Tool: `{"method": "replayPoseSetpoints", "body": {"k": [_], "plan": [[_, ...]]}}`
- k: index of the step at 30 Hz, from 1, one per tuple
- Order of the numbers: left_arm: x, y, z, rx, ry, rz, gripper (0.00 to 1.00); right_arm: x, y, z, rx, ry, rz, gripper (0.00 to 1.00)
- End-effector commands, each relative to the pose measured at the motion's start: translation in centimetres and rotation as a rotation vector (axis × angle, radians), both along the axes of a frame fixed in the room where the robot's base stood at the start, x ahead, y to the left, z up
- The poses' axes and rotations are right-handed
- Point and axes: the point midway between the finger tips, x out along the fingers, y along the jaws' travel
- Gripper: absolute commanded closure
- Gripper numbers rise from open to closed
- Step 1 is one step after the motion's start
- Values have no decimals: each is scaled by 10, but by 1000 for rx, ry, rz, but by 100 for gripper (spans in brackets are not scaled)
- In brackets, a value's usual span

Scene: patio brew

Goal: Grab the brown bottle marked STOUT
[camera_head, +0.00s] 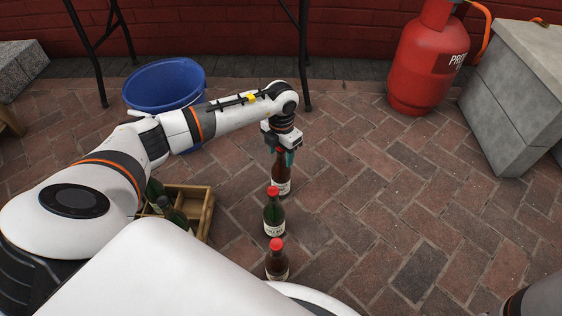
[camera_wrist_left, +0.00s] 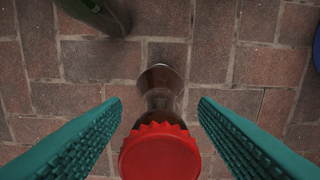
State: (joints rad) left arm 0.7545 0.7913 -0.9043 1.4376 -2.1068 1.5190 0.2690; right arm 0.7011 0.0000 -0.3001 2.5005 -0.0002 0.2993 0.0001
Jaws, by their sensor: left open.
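A brown bottle (camera_head: 281,172) with a pale label stands farthest in a row of bottles on the brick paving. The label is too small to read, and the gripper hides the bottle's top. My left gripper (camera_head: 284,156) points down over it, open, with its teal fingers on either side of the neck. In the left wrist view, the red cap (camera_wrist_left: 160,153) of a brown bottle lies between the two open fingers, with a gap on each side. My right gripper is out of view.
A green bottle (camera_head: 274,216) and another dark brown bottle (camera_head: 277,264), both red-capped, stand nearer in the row. A wooden crate (camera_head: 207,216) holds green bottles at left. A blue tub (camera_head: 150,88) and a red propane cylinder (camera_head: 424,60) stand behind. Paving at right is clear.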

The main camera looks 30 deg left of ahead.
Motion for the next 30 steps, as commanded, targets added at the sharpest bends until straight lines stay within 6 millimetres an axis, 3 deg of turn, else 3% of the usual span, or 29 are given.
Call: {"method": "replayPoseSetpoints", "body": {"k": [6,16,30], "plan": [[0,0,1,0,0,0,47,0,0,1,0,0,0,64],[0,0,1,0,0,0,100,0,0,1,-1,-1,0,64],[1,0,5,-1,-4,0,100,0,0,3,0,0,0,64]]}}
